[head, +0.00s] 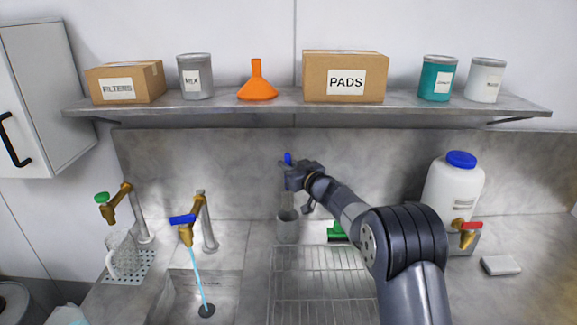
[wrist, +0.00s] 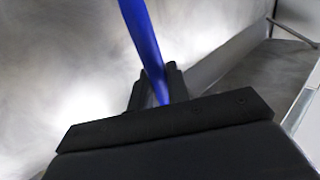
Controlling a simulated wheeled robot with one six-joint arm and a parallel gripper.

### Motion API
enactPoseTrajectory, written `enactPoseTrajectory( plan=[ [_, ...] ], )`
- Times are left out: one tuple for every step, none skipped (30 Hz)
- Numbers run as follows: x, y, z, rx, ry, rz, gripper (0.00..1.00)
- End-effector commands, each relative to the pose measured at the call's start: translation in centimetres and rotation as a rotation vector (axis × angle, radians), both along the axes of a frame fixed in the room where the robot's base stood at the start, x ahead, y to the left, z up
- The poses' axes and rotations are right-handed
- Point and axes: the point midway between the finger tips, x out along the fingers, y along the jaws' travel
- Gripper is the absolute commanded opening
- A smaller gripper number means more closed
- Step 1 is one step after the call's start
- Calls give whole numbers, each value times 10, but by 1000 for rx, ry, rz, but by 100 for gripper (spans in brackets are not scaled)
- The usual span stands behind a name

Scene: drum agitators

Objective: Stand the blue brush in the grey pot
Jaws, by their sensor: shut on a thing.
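The blue brush shows in the head view as a small blue handle end (head: 288,158) sticking up above my gripper (head: 297,177). In the wrist view the blue handle (wrist: 143,40) rises from between the jaws of my gripper (wrist: 158,88), tilted in the picture. My gripper is shut on it. The grey pot (head: 287,228) stands on the counter behind the drying rack, below my gripper. The brush's lower part is hard to make out against the grey wall, and I cannot tell whether it reaches into the pot.
A green object (head: 337,232) lies right of the pot, partly behind my arm. A wire rack (head: 318,285) is in front. Water runs from the blue-handled tap (head: 184,221) at left. A white drum (head: 453,195) stands at right. A loaded shelf (head: 280,106) hangs above.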

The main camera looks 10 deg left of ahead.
Motion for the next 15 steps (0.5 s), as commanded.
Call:
enactPoseTrajectory(
  plan=[
    [0,0,-8,1,-1,0,0],
    [0,0,-10,1,-1,0,0],
    [0,0,-13,1,-1,0,0],
    [0,0,-15,1,-1,0,0],
    [0,0,-16,0,0,0,0],
    [0,0,-19,1,1,0,0],
    [0,0,-22,1,1,0,0],
    [0,0,-24,1,1,0,0],
    [0,0,-27,1,2,0,0],
    [0,0,-30,1,2,0,0],
    [0,0,-32,1,1,0,0],
    [0,0,-36,1,1,0,0],
    [0,0,-38,1,1,0,0],
    [0,0,-41,-1,1,0,0],
    [0,0,-44,-1,1,0,0]
  ],
)
